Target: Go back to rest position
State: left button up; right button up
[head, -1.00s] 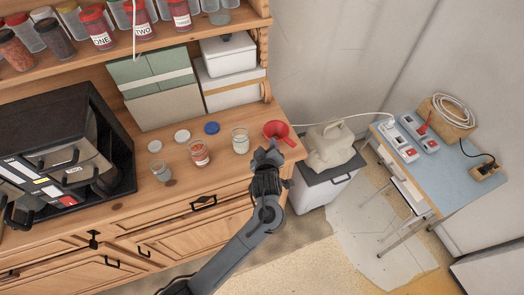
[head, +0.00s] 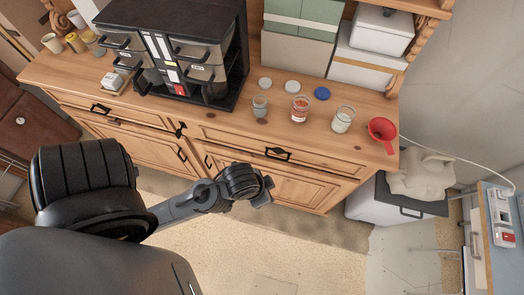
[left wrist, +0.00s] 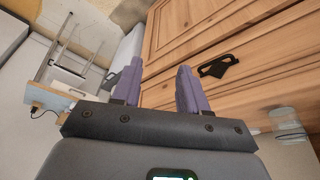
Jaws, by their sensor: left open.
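My left gripper (head: 262,190) is in front of the dresser's lower drawers and doors in the head view, below the countertop edge. In the left wrist view its two purple fingers (left wrist: 158,78) stand apart with nothing between them, so it is open and empty. The wooden dresser (head: 120,142) fills the back, and its drawer front with a black handle (left wrist: 218,67) shows beside the fingers in the left wrist view. My right gripper is not in view.
On the countertop stand a clear jar (head: 260,105), a jar with red contents (head: 300,108), a third jar (head: 342,119), several lids and a red funnel (head: 382,130). A black drawer unit (head: 180,60) is further left. The floor (head: 290,250) in front is clear.

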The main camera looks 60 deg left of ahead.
pick_arm(q)
jog(key=shift+s+a+r, duration=0.15)
jog(key=shift+s, duration=0.35)
jog(key=shift+r, duration=0.1)
notch_tip(320, 180, up, 10)
jog(key=p, duration=1)
